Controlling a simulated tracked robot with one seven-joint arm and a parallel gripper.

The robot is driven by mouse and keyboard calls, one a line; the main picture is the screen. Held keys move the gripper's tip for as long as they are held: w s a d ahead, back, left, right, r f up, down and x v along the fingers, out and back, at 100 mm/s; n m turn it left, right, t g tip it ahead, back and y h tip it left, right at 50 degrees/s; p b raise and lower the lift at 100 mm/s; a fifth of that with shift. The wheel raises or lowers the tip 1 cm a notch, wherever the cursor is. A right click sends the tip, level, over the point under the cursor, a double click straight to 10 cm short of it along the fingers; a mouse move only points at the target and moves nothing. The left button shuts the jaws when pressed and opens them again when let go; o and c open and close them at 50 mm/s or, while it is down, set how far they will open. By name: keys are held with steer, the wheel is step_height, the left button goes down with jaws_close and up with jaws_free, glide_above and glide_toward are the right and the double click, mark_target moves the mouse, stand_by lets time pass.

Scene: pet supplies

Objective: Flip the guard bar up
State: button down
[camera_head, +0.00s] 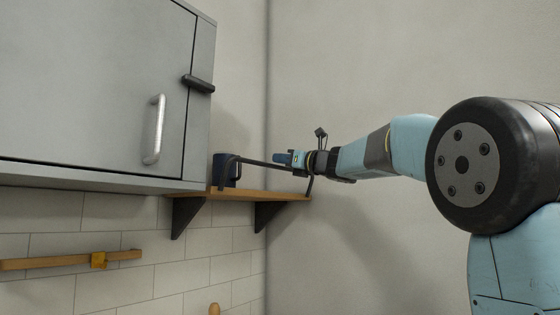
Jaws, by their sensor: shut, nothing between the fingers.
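The guard bar (257,162) is a thin black bar at the wooden wall shelf (262,194). Its left end bends down by a dark blue object on the shelf, and a dark leg at the shelf's right end appears to be its other end. The bar runs above the shelf board. My gripper (277,158) reaches in from the right with its tip right by the bar's right part. It is shut with nothing held. I cannot tell whether it touches the bar, and the arm's end hides part of the bar.
A dark blue object (219,171) stands on the shelf's left part. A grey cabinet (80,90) with a metal handle (154,130) and a black latch (198,83) hangs at the left. A wooden rail (65,262) is below. Walls close off the back and right.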

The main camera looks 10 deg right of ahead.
stand_by(0.9)
steer(key=s+d+r, duration=0.5)
steer(key=s+d, duration=0.3)
steer(key=shift+s+d, duration=0.25)
stand_by(0.6)
